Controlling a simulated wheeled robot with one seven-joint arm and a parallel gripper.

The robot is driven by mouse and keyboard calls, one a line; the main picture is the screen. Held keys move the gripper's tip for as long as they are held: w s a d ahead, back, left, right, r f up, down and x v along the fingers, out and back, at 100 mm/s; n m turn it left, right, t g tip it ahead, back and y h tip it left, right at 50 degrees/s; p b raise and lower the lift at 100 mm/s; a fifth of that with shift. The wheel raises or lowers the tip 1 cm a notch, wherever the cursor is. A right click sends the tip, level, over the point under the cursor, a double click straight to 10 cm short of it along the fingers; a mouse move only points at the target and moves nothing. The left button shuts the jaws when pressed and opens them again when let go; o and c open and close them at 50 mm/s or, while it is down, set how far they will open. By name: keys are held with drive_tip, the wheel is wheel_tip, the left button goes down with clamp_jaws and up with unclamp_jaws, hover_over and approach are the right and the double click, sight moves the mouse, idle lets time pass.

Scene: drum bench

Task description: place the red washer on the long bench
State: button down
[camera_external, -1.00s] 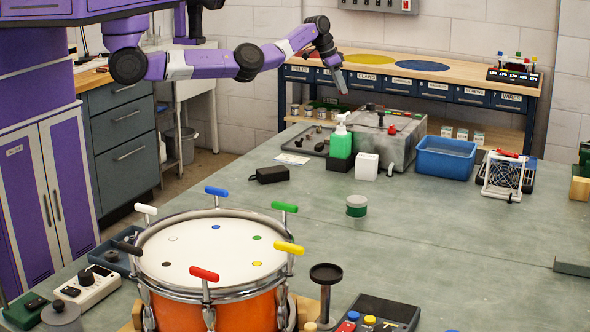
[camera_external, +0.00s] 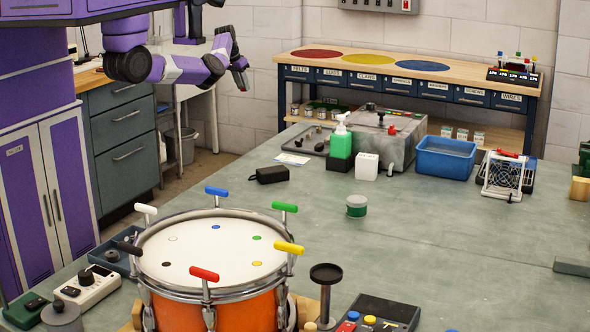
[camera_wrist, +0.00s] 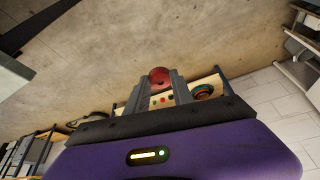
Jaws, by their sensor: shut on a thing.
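My gripper (camera_external: 241,83) hangs in the air left of the wooden-topped bench (camera_external: 470,75), near the back wall. In the wrist view my gripper (camera_wrist: 158,88) is shut on the red washer (camera_wrist: 159,76), a round red piece at its fingertips. The washer is too small to make out clearly in the external view. The large grey bench (camera_external: 440,225) fills the foreground, apart from the gripper. I cannot tell from the pictures which bench is the one called long.
The wooden-topped bench bears red (camera_external: 314,54), yellow (camera_external: 368,59) and blue (camera_external: 422,66) flat discs. On the grey bench stand an orange drum (camera_external: 235,315), a green bottle (camera_external: 340,145), a metal box and a blue bin (camera_external: 446,160). Its middle right is mostly clear.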

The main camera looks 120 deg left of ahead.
drive_tip(key=shift+n, duration=0.3)
drive_tip(key=s, duration=0.4)
drive_tip(key=shift+s+d+f, duration=0.15)
drive_tip(key=shift+d+f, duration=0.05)
drive_tip(key=shift+d, duration=0.1)
